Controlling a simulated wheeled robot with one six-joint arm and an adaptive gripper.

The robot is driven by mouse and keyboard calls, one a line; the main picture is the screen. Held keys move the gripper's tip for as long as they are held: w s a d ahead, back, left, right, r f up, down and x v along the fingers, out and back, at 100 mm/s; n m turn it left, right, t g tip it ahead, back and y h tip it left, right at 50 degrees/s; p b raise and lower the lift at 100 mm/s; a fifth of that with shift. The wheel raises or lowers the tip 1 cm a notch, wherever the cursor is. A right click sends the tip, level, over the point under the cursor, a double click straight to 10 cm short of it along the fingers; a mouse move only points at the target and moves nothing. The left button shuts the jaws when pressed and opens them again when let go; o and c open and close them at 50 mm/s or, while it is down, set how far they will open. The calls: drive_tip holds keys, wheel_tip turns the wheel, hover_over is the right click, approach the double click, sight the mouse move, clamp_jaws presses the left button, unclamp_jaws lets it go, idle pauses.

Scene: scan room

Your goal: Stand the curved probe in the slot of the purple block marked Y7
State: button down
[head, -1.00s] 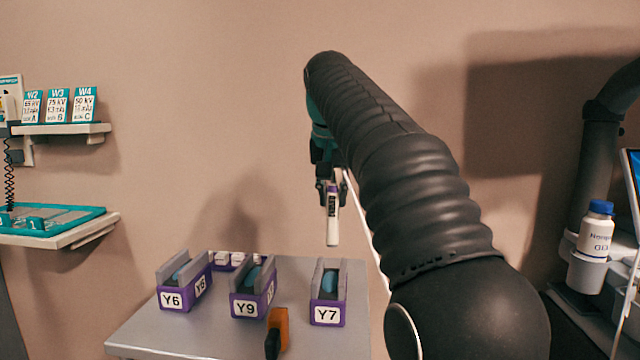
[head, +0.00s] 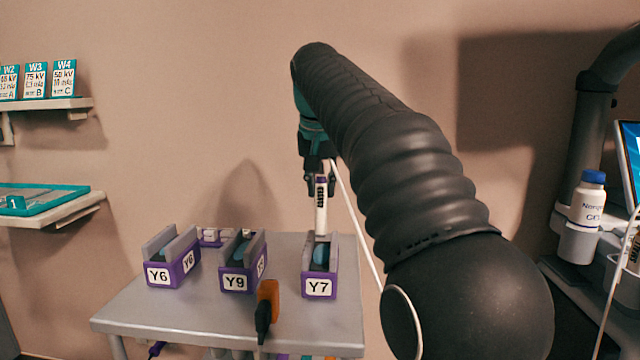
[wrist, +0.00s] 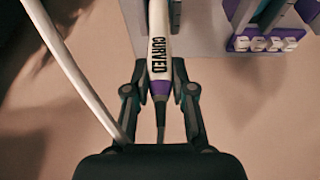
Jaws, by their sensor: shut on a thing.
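The curved probe (head: 321,208) is white with a purple band and hangs upright from my gripper (head: 319,182), which is shut on its upper end. In the wrist view the probe (wrist: 158,40) shows the word CURVED, with its cable end between the fingers (wrist: 160,90). The purple block marked Y7 (head: 319,288) stands on the grey table with two grey walls and a slot. The probe's lower end is at or just above the back of the slot; I cannot tell whether it touches. Its tip is partly hidden in the wrist view.
Purple blocks Y9 (head: 238,282) and Y6 (head: 160,274) stand to the left on the table (head: 200,322). An orange and black object (head: 266,305) is at the front edge. A white cable (head: 358,220) hangs beside my arm. A bottle (head: 588,203) is at right.

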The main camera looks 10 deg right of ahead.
drive_tip(key=shift+f+b, duration=0.9)
drive_tip(key=shift+f, duration=0.8)
drive_tip(key=shift+f, duration=0.4)
drive_tip(key=c, duration=0.9)
unclamp_jaws()
drive_tip(key=v, duration=1.2)
